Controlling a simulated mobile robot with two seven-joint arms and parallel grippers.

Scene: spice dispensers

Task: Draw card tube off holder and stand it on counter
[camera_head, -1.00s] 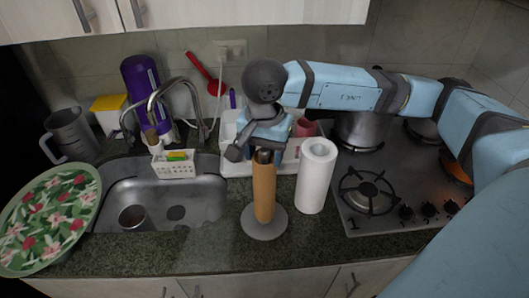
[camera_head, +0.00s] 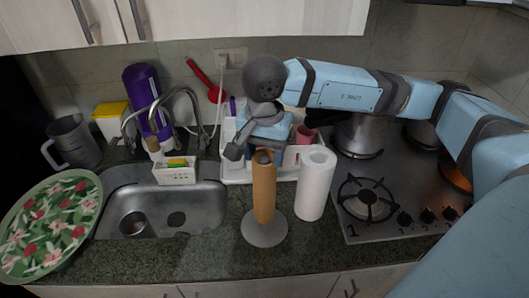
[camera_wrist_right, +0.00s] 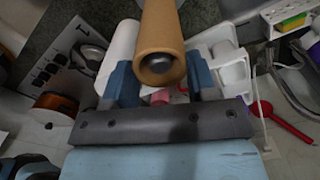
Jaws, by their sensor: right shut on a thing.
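The brown card tube (camera_head: 264,190) stands upright over the holder, whose round grey base (camera_head: 264,230) rests on the counter in front of the sink and drying rack. My right gripper (camera_head: 262,150) is at the tube's top end and shut on it. In the right wrist view the tube (camera_wrist_right: 163,35) is between the two blue-grey fingers (camera_wrist_right: 162,82), and its open end shows a dark rounded tip inside. I cannot tell whether the tube's lower end touches the base. My left gripper is not in view.
A white paper roll (camera_head: 315,185) stands close to the right of the tube. The gas hob (camera_head: 390,205) is further right, the sink (camera_head: 205,205) to the left. A white rack (camera_head: 232,172) is behind. Counter (camera_head: 180,258) in front is clear.

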